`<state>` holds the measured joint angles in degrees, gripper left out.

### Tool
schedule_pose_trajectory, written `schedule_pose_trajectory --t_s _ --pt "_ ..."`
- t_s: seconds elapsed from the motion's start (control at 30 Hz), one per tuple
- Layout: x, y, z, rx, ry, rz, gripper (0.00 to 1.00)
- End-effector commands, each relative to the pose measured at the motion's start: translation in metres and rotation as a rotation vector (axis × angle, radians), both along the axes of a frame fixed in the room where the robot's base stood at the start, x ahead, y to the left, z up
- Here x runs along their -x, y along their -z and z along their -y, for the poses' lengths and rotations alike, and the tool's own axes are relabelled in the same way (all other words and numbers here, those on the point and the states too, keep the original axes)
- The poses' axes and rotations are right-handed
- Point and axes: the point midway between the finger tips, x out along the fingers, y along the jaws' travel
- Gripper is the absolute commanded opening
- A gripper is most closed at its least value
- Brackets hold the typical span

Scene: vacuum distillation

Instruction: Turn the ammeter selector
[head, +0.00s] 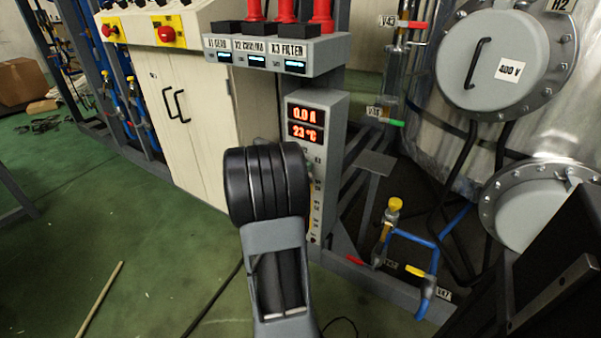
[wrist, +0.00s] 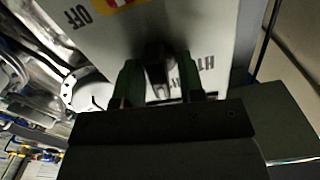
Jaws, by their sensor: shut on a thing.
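The ammeter panel (head: 322,104) is a narrow grey upright box with red displays reading 0.0 A and 23 °C. My black wrist covers much of its lower front in the head view, so the selector is hidden there. In the wrist view the panel face (wrist: 215,30) appears upside down, with OFF and other, partly covered lettering. A dark selector knob (wrist: 156,70) stands out from it. My gripper (wrist: 161,82) is at the knob, its two dark green fingers on either side, shut on it. The knob's exact pointing direction is too dark to tell.
Above the panel is a grey shelf (head: 276,55) with labelled displays and red-topped units. A beige cabinet (head: 190,110) stands left. Blue pipes with a yellow valve (head: 394,205) and a large metal vessel (head: 465,150) are right. Green floor (head: 120,230) is mostly open at left.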

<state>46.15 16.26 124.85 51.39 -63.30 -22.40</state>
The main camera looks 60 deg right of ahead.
Motion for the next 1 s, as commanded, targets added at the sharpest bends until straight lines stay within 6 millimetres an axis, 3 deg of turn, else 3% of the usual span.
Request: schedule_pose_trajectory --t_s 0.6,1.0 --pt "0.0029 0.0054 -0.0002 0.004 0.001 0.542 0.12" --pt "0.0037 0.0044 -0.0001 0.003 0.002 0.728 0.12"
